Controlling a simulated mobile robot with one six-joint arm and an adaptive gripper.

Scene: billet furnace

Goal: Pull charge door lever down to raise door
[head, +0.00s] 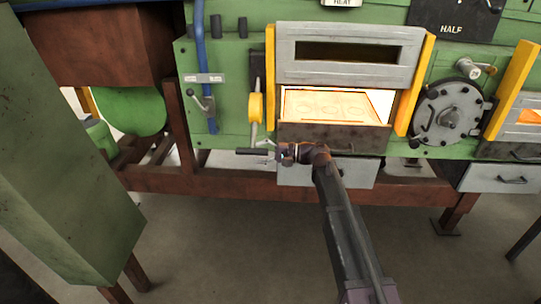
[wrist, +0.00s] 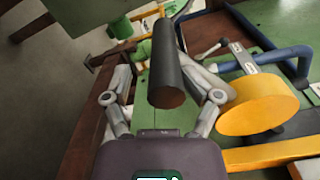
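The charge door (head: 350,72) is a grey panel raised between two yellow posts. Below it the furnace opening (head: 338,105) glows and shows its hearth. The charge door lever swings from a yellow hub (head: 256,107) left of the door; its arm points down. Its black handle (head: 248,151) lies level below the hub. My gripper (head: 274,152) reaches it from the right. In the wrist view the handle (wrist: 166,70) lies between my fingers (wrist: 165,82), its end towards the camera, with the yellow hub (wrist: 262,104) to the right. Finger contact with the handle is unclear.
A smaller lever (head: 196,98) and a blue pipe (head: 201,60) are on the green panel to the left. A round grey hatch (head: 448,112) is right of the door. A green cabinet (head: 55,150) stands at the left. The floor in front (head: 220,250) is clear.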

